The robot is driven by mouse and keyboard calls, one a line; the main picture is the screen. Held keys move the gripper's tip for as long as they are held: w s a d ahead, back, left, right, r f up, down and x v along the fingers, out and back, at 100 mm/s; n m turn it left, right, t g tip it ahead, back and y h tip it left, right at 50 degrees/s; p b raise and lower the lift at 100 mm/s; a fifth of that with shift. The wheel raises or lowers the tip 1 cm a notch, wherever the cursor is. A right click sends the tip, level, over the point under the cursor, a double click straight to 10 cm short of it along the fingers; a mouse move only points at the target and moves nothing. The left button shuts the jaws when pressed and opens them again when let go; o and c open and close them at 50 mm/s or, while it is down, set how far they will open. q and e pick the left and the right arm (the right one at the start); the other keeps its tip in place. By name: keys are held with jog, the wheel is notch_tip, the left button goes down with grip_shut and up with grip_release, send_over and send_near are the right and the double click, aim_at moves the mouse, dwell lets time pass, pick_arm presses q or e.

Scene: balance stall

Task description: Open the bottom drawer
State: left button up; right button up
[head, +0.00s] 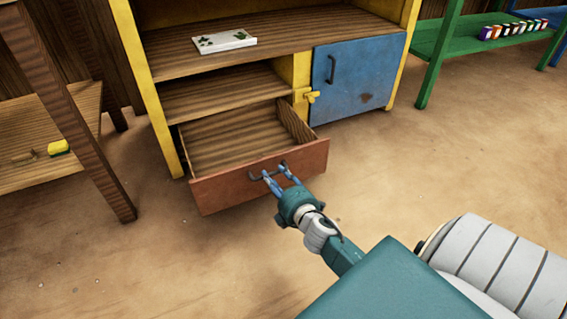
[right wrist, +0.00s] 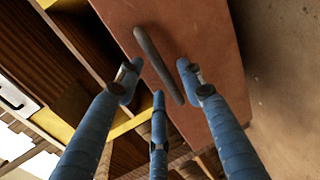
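The bottom drawer (head: 230,188) has a reddish-brown front and stands pulled out from the yellow-framed cabinet, its empty wooden inside showing. Its dark bar handle (head: 258,176) is on the front and also shows in the right wrist view (right wrist: 158,65). My right gripper (head: 275,170) is at the handle. In the right wrist view its blue fingers (right wrist: 159,78) are spread, with the handle lying between them. They do not look closed on it. My left gripper is not in view.
A blue cupboard door (head: 358,80) with a dark handle is shut, right of the drawer; a yellow latch (head: 311,96) sits beside it. A white board (head: 224,41) lies on the shelf above. A wooden table (head: 45,165) stands at left. The sandy floor before the drawer is clear.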

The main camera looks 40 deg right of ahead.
jog(key=v, duration=1)
jog(key=shift+s, duration=0.15)
